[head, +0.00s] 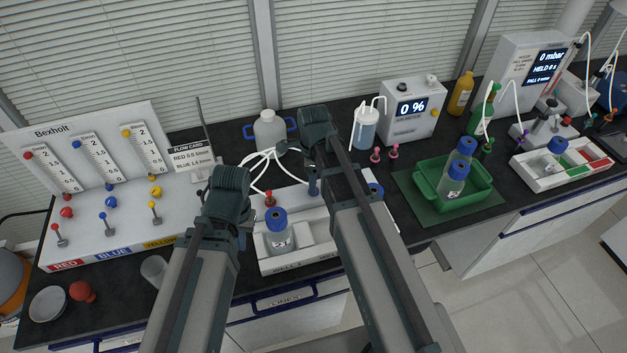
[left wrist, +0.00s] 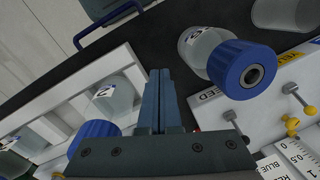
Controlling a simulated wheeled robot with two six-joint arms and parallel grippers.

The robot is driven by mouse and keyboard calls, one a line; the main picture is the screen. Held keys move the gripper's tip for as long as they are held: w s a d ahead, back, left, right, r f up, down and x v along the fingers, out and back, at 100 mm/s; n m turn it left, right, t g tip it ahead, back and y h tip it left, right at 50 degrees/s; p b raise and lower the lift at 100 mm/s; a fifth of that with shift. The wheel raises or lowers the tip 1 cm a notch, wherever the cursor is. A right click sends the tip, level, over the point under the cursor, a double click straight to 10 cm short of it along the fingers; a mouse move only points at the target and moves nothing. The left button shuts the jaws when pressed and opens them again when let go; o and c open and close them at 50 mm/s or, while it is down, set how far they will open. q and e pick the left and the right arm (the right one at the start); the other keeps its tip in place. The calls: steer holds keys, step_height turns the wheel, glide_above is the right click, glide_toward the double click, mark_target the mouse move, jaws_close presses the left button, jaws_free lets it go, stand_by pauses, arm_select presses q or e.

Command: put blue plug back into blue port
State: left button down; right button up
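My left gripper (head: 226,195) is over the bench between the dosing panel and the white well tray. In the left wrist view its fingers (left wrist: 164,98) are together, with nothing visible between them. I cannot clearly identify the blue port. A blue-capped bottle (head: 278,232) stands in the tray. Another blue cap (left wrist: 243,68), with a dark hole, shows in the left wrist view.
The dosing panel (head: 128,218) stands at the left. A red plug (head: 270,199) is at the tray's back. A green tray (head: 480,197) with bottles is at the right.

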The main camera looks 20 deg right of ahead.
step_height(320, 180, up, 14)
steer(key=p, duration=1.3)
steer(key=shift+p, duration=0.4)
steer(key=shift+f, duration=0.15)
